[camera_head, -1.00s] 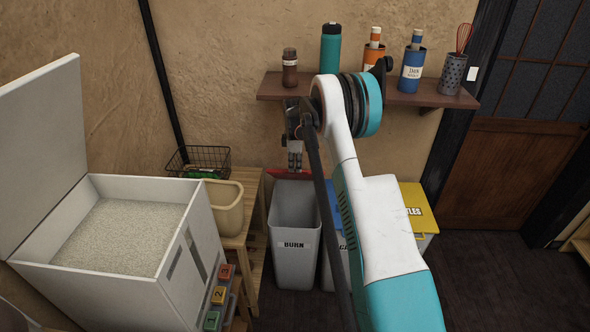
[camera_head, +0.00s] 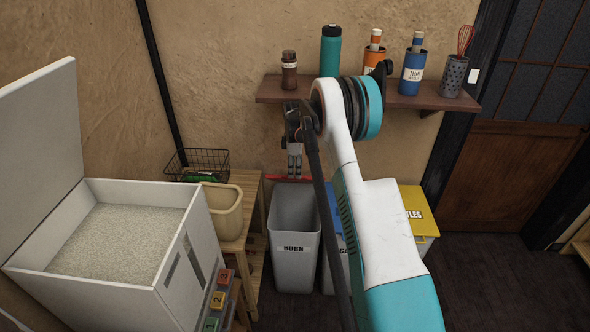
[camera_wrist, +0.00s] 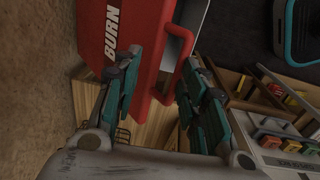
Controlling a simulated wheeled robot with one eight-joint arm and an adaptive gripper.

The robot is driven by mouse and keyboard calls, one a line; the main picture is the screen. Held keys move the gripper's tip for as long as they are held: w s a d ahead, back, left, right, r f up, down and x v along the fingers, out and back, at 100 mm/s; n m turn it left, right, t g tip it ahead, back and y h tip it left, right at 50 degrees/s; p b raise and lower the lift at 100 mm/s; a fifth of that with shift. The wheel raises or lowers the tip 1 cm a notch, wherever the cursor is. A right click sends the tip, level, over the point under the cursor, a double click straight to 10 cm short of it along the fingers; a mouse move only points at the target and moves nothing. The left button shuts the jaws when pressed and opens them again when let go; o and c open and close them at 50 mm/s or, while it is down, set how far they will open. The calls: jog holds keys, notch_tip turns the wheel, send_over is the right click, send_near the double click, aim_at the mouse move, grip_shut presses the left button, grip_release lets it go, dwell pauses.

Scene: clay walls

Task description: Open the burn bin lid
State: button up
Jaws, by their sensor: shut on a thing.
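The grey burn bin (camera_head: 295,240), labelled BURN, stands on the floor with its mouth uncovered. Its red lid (camera_head: 277,178) is raised at the back of the mouth and shows nearly edge-on. In the wrist view the red lid (camera_wrist: 142,40) shows its BURN lettering and a red loop handle (camera_wrist: 184,70). My gripper (camera_head: 294,174) is above the bin's back edge, at the lid. In the wrist view my gripper (camera_wrist: 158,95) has its fingers on either side of the handle area, shut on the lid's handle; the exact contact is partly hidden.
A wall shelf (camera_head: 270,90) with bottles and a utensil holder is close above my gripper. A bin with a yellow lid (camera_head: 415,208) stands right, partly behind my arm. A wooden stand (camera_head: 247,195) and a white box of grains (camera_head: 190,215) are left. Floor is clear at right.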

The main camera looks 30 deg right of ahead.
notch_tip(320, 180, up, 11)
jog(key=shift+s+a+r, duration=0.2)
jog(key=shift+s+a, duration=0.1)
jog(key=shift+s, duration=0.1)
